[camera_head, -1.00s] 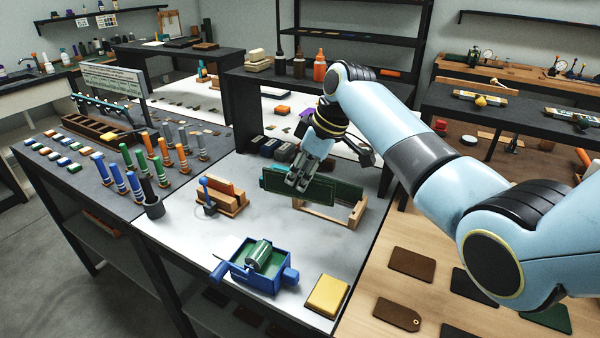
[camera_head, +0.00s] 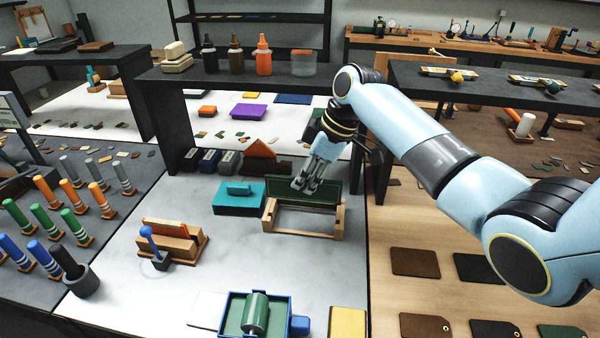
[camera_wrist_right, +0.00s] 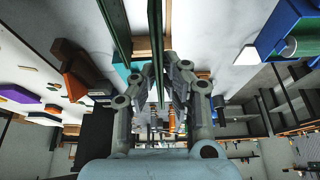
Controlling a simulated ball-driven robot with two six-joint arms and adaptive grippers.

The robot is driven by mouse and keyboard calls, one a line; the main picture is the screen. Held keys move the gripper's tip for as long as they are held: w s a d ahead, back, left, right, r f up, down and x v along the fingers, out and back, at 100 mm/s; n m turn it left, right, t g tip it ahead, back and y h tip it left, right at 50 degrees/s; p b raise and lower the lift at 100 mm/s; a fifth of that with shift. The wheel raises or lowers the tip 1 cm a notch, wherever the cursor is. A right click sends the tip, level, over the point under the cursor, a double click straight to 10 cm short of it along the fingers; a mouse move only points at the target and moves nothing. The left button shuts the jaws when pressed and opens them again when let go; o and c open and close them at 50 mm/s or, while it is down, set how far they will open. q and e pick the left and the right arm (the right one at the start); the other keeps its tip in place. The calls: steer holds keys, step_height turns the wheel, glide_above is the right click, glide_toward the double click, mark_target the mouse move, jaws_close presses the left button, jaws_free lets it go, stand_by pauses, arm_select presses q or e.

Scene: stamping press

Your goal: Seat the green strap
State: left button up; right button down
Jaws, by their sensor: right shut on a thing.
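The green strap (camera_head: 281,187) is a flat dark green panel in the head view. My right gripper (camera_head: 303,187) is shut on its upper middle. The strap stands upright at the back of a light wooden stand (camera_head: 303,230) with two end posts. It is roughly lined up between the posts, and I cannot tell whether it touches the stand. In the right wrist view the strap (camera_wrist_right: 157,40) shows edge-on between the fingers of the right gripper (camera_wrist_right: 158,85). Part of the wooden stand (camera_wrist_right: 145,48) shows behind it. My left gripper is not in view.
A teal block (camera_head: 240,203) lies just left of the stand. A wooden holder (camera_head: 175,240) with a blue-knobbed lever, a blue roller device (camera_head: 255,318) and a yellow block (camera_head: 347,322) are nearer. White table is clear between them.

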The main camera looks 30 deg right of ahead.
mark_target(306, 200)
steer(key=shift+s, duration=0.1)
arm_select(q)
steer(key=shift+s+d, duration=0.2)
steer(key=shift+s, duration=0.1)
arm_select(e)
steer(key=shift+p, duration=0.4)
steer(key=shift+f+b, duration=0.55)
steer(key=shift+f, duration=0.2)
steer(key=shift+f+b, duration=0.9)
steer(key=shift+f, duration=0.65)
arm_select(q)
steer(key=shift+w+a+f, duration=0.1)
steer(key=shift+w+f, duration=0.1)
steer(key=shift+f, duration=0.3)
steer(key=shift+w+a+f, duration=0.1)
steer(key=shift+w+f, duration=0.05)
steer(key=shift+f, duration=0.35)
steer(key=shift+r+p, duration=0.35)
steer(key=shift+p, duration=0.05)
arm_select(e)
steer(key=shift+r, duration=0.1)
